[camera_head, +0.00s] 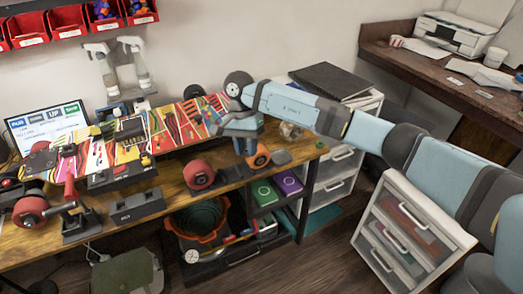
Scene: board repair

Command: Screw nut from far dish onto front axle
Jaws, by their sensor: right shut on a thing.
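My right gripper (243,148) points down at the right part of the workbench, just left of an orange wheel (259,156). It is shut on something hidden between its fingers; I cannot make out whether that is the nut. A red wheel (199,175) is at the bench's front edge, left of the gripper. The front axle is hidden or too small to tell apart beside the gripper. A small clear dish-like thing (291,131) stands behind, and a flat grey one (280,157) lies right of the orange wheel. My left gripper is out of view.
A colourful patterned board (170,122) lies along the bench (175,195). Spray bottles (136,65) and a screen (47,122) stand behind. Drawer units (408,228) are at right.

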